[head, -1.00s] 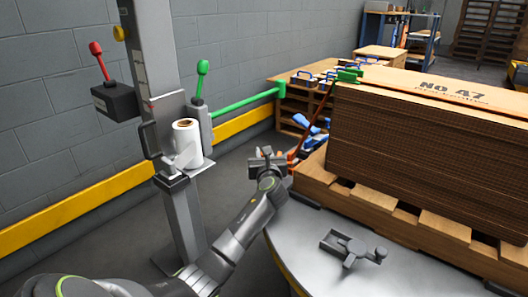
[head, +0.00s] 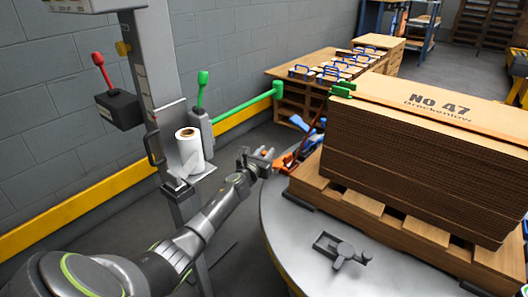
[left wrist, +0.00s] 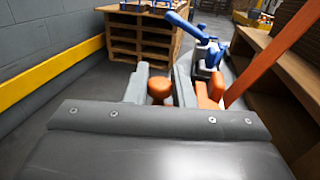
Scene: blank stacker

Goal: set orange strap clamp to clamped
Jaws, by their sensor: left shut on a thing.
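The orange strap clamp (head: 284,160) sits at the left side of the pallet, low beside the cardboard stack, with its strap running up toward the stack's top corner. In the left wrist view its orange body (left wrist: 209,97) is partly hidden by my right-hand finger. My left gripper (head: 262,161) reaches the clamp from the left. In the left wrist view its fingers (left wrist: 160,88) are around a round orange handle end, shut on it. The handle's shaft is hidden behind the gripper. My right gripper is not in view.
A blue clamp (left wrist: 207,55) with a raised lever stands just beyond the orange one. The cardboard stack (head: 420,150) and its pallet (head: 365,207) are on the right. A round grey turntable (head: 300,235) lies below. The film roll post (head: 165,130) stands on the left.

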